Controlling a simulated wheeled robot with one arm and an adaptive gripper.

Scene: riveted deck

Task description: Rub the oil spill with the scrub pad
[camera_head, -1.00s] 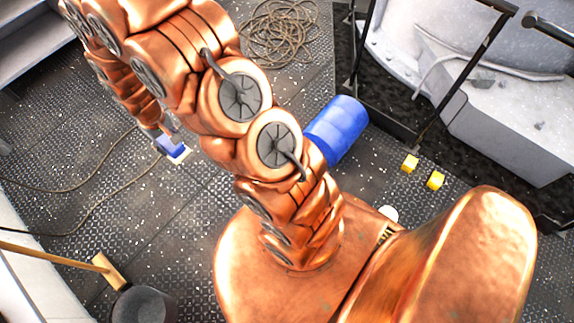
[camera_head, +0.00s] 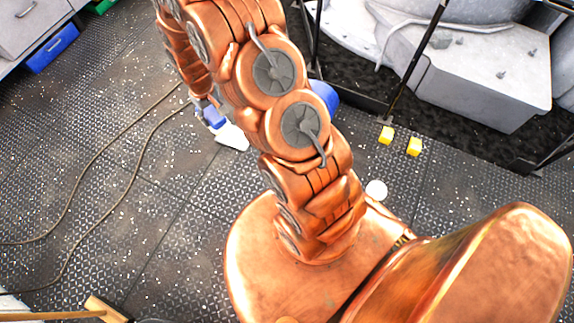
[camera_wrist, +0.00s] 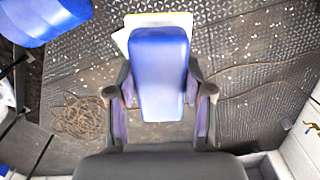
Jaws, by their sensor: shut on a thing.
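The scrub pad has a smooth blue top (camera_wrist: 160,75) and a pale lower part with a yellowish edge. In the wrist view it stands between the two dark fingers of my gripper (camera_wrist: 163,95), which is shut on it. In the head view the pad's blue part (camera_head: 213,117) and a white part (camera_head: 232,137) show just left of my arm, low over the deck. Whether it touches the deck I cannot tell. I cannot make out an oil spill in either view; my arm and the pad hide part of the deck.
A blue drum (camera_wrist: 40,18) lies at upper left in the wrist view, with coiled rope (camera_wrist: 85,118) below it. A cable (camera_head: 110,150) crosses the open deck at left.

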